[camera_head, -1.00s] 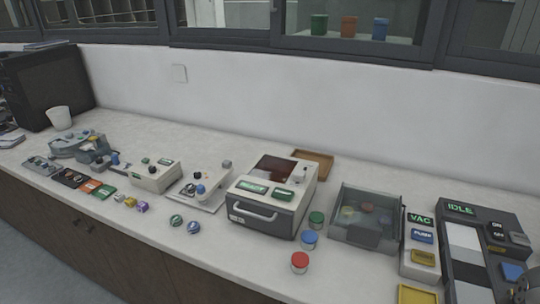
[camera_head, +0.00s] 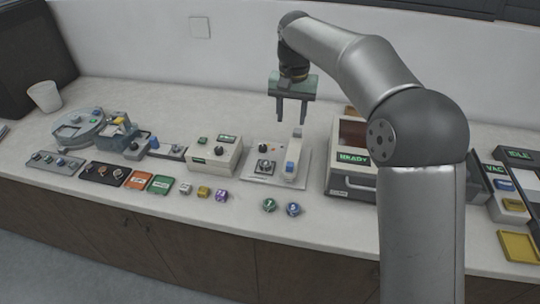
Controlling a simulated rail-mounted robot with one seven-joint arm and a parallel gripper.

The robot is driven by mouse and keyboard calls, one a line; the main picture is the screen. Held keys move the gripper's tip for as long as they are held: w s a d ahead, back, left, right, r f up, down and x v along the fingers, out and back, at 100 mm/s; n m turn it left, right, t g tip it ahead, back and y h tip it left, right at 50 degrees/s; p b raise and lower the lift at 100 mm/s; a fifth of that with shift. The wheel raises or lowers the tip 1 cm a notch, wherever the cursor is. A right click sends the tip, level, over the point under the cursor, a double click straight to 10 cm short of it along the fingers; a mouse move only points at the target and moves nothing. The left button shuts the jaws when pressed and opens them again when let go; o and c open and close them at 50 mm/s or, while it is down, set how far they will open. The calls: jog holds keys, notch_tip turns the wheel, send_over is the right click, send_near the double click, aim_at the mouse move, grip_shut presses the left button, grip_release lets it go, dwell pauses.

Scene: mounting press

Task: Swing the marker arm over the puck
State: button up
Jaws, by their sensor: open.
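My gripper (camera_head: 292,119) is open and empty, with its fingers pointing down. In the picture it is above a pale base plate (camera_head: 252,178) on the counter.
A white control box (camera_head: 214,158) stands left of the plate. A press-like machine marked READY (camera_head: 350,180) stands right, partly hidden by my arm. Green and blue round pieces (camera_head: 270,205) lie in front. Several small cubes and coloured trays lie front left.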

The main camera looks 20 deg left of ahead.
aim_at(290, 164)
jog(key=f, duration=0.5)
jog(key=f+p, duration=0.1)
jog(key=f, duration=1.1)
jog(key=shift+d+p, duration=0.25)
jog(key=shift+p, duration=0.1)
grip_shut()
